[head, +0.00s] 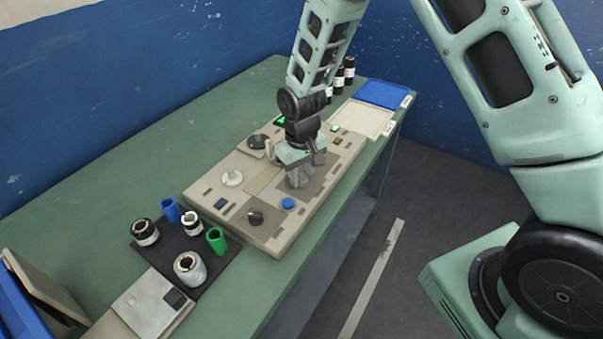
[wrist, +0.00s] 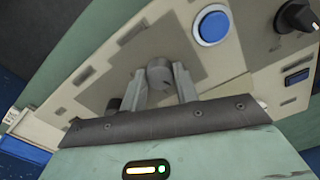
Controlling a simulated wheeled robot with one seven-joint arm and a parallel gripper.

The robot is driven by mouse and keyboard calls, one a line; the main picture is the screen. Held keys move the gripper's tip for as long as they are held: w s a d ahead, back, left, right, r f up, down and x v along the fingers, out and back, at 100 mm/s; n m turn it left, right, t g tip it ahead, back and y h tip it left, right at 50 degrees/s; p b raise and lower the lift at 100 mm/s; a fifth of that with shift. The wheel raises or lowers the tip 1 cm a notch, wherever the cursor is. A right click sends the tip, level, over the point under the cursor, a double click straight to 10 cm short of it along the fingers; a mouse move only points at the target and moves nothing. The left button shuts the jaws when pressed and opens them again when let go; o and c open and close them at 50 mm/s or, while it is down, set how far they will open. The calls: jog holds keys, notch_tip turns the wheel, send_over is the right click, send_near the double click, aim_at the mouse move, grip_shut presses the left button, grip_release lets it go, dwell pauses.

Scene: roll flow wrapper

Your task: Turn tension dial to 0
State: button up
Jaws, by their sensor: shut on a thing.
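The beige control panel (head: 262,184) lies on the green bench. My gripper (head: 297,180) points down over a dark grey plate on its right side. In the wrist view my gripper (wrist: 160,85) is shut on a round grey knob (wrist: 159,73), with one finger on each side. I take this knob to be the tension dial, but no label or scale on it is readable. The gripper hides the knob in the head view. A white dial (head: 232,178) and a black knob (head: 254,217) stand elsewhere on the panel, apart from the gripper.
A blue button (head: 288,204) sits close to my gripper. A black round part (head: 257,141) is at the panel's back. A dark mat (head: 205,250) with several spools and cups lies at the front left. Blue and white trays (head: 383,94) stand at the far right.

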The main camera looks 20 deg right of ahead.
aim_at(302, 177)
dwell(0.3)
jog(key=o, duration=1)
notch_tip(302, 177, up, 18)
jog(key=shift+f+b, duration=0.25)
jog(key=shift+b, duration=0.4)
jog(key=s+a+n, duration=0.1)
jog(key=s+a, duration=0.1)
jog(key=s, duration=0.7)
jog(key=s+a+n, duration=0.2)
jog(key=s, duration=0.7)
jog(key=s+a+n, duration=0.1)
jog(key=s+a, duration=0.1)
jog(key=s, duration=0.7)
jog(key=shift+a+r+n+y, duration=0.1)
jog(key=shift+r+n+y, duration=0.2)
jog(key=shift+n, duration=0.1)
